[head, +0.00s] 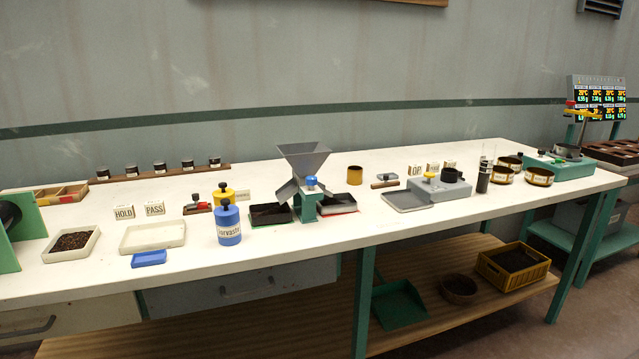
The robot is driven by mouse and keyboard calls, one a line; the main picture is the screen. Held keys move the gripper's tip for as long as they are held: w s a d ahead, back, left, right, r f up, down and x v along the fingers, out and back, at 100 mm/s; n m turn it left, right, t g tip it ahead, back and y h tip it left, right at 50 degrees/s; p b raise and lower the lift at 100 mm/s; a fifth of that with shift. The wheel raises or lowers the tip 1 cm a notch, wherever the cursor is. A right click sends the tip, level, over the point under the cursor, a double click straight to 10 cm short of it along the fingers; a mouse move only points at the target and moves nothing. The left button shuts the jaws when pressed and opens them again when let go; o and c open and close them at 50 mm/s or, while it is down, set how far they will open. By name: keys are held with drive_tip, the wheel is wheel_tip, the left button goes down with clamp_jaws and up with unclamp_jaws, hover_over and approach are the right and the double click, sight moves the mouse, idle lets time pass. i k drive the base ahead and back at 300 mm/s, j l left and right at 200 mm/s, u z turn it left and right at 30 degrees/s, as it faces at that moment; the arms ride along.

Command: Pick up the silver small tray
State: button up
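A flat grey, silver-looking tray (407,201) lies on the white workbench (300,258), right of the middle in the head view. It is low-rimmed and looks empty. Its right end lies close against a grey box-shaped device (440,190) with a yellow knob; I cannot tell if they touch. A much smaller grey piece (387,178) lies behind it, too small to make out. My gripper is not in view, so its state and its distance from the tray do not show.
A brown-handled tool (384,184) lies behind the tray. Brass-coloured round tins (502,176) and dark tubes (483,179) stand to the right.

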sight(343, 202)
drive_tip(key=z, duration=0.25)
drive_tip(key=i+j+z, duration=0.15)
drive_tip(key=z, duration=0.25)
drive_tip(key=j+z, duration=0.25)
drive_tip(key=z, duration=0.15)
drive_tip(key=i+j+z, duration=0.15)
drive_tip(key=z, duration=0.25)
drive_tip(key=j+z, duration=0.3)
drive_tip(key=j, duration=1)
drive_tip(key=i+j, duration=0.1)
drive_tip(key=j, duration=0.25)
drive_tip(key=i+j, duration=0.1)
drive_tip(key=j, duration=0.25)
drive_tip(key=i+j, duration=0.1)
drive_tip(key=j, duration=0.25)
